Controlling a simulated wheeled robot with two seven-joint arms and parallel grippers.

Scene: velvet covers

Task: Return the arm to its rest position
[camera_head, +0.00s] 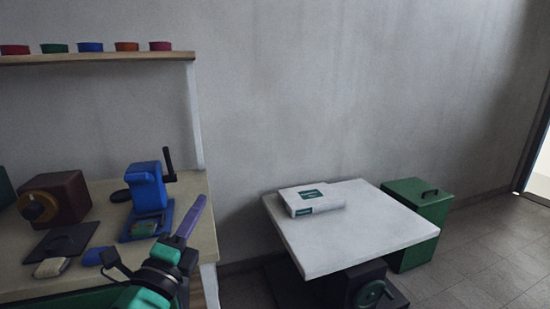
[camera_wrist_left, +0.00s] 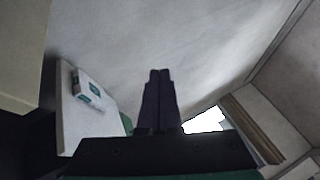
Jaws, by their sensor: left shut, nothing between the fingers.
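My left gripper (camera_head: 191,219) shows in the head view at the lower left, in front of the workbench's right end. Its purple fingers are shut together with nothing between them, pointing up and slightly right. In the left wrist view the closed fingers (camera_wrist_left: 159,76) stand in the middle against the grey wall. The gripper appears near the blue device (camera_head: 147,186) in the head view; I cannot tell the exact gap. My right gripper is not in view.
The wooden workbench (camera_head: 207,231) holds a brown box with a knob (camera_head: 54,198). A shelf (camera_head: 95,57) above carries several coloured dishes. To the right, a white table (camera_head: 350,241) bears a white box (camera_head: 312,198). A green bin (camera_head: 420,205) stands behind it.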

